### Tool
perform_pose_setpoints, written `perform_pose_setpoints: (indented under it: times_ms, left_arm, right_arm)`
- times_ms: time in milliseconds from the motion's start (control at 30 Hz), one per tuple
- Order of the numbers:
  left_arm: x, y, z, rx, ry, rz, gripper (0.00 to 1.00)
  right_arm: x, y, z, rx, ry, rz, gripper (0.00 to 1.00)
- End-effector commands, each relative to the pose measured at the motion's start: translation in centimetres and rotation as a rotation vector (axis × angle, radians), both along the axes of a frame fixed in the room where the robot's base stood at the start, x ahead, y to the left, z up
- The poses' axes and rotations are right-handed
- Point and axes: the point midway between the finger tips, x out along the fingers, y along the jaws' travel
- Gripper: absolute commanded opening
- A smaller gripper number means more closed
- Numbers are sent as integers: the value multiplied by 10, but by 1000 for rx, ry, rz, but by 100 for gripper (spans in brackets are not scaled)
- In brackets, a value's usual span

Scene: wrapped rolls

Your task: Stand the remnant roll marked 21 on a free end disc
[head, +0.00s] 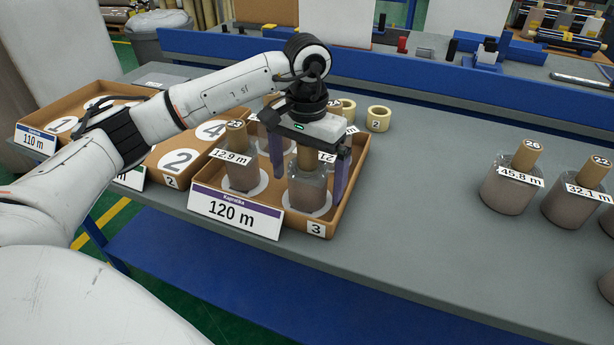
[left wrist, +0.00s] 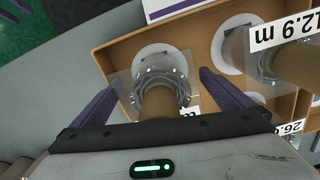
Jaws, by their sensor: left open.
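My left gripper (head: 309,168) is open, pointing down, with one finger on each side of a clear-wrapped roll (head: 308,191). This roll is upright over a white end disc (head: 318,211) at the front right of tray 3. Its core top, where a number would show, is hidden by the gripper, and its label strip (head: 327,156) is partly hidden, so I cannot confirm it is 21. In the left wrist view its brown core (left wrist: 158,103) lies between the open fingers, with a gap on each side. My right gripper is not in view.
Tray 3 (head: 306,222), signed 120 m, also holds roll 23 (head: 240,172) at left and rolls behind, partly hidden. Tray 2 (head: 170,183) shows bare discs. Rolls 26 (head: 509,188) and 22 (head: 566,208) stand at right. The bench between is clear.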

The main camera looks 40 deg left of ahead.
Motion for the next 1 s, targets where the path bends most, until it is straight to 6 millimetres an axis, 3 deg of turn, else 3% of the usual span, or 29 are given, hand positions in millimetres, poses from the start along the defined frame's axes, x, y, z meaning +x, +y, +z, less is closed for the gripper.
perform_pose_setpoints:
  times_ms: [300, 500, 667, 1000]
  left_arm:
    - [1, -1, 62, -3, -8, -1, 100]
    - [1, 0, 92, -2, -5, -1, 100]
    - [1, 0, 102, -1, -4, 0, 100]
    - [0, 0, 102, -1, -3, 0, 100]
  right_arm:
    - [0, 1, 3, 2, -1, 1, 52]
    - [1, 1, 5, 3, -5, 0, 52]
    - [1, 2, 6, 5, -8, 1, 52]
    - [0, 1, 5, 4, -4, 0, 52]
